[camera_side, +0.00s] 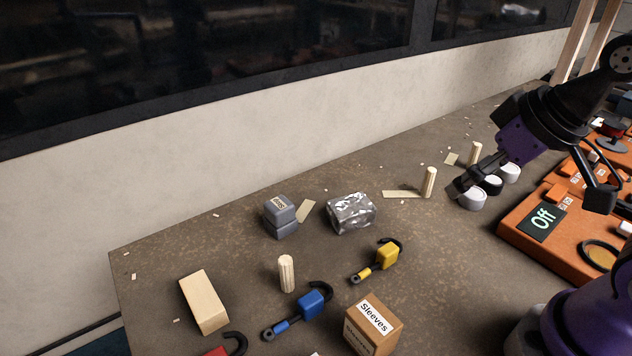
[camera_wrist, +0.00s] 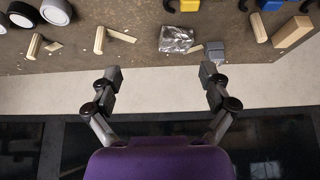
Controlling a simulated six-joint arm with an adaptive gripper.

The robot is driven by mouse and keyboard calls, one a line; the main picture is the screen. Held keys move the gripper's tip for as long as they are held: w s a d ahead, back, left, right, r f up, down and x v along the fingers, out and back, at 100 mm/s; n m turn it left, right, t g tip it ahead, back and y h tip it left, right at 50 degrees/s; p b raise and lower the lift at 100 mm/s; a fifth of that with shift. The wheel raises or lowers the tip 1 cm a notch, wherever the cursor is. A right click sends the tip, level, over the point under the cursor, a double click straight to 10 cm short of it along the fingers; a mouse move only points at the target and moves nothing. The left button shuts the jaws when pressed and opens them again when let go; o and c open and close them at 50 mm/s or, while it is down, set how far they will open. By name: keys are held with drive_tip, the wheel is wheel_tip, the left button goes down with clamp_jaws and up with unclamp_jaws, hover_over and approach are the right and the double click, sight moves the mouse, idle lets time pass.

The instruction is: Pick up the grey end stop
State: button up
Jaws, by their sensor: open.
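The grey end stop (camera_side: 281,222) looks like a stacked grey block with a small pale label on top. It stands on the brown table toward the back edge, left of a crinkled silver foil block. In the wrist view the grey end stop (camera_wrist: 215,52) is near the table edge, close to the tip of the right-hand finger. My gripper (camera_side: 466,182) is well to the right of it in the side view, above the table near some white round pieces. In the wrist view my gripper (camera_wrist: 161,73) is open with nothing between its fingers.
The foil block (camera_side: 351,213) stands close beside the end stop. Wooden dowels (camera_side: 286,273), a blue clip (camera_side: 311,303), a yellow clip (camera_side: 386,256) and a Sleeves box (camera_side: 373,325) lie in front. White round pieces (camera_side: 470,199) and an orange panel (camera_side: 520,229) are right.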

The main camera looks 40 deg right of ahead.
drive_tip(key=g, duration=0.1)
approach(282, 206)
drive_tip(key=f, duration=0.2)
drive_tip(key=shift+n, duration=0.4)
drive_tip(key=x, duration=0.5)
drive_tip(key=shift+w+a+r, duration=0.15)
drive_tip(key=shift+w+a, duration=0.1)
drive_tip(key=shift+w, duration=0.05)
drive_tip(key=x, duration=0.6)
drive_tip(key=shift+d, duration=0.25)
drive_tip(key=c, duration=1.3)
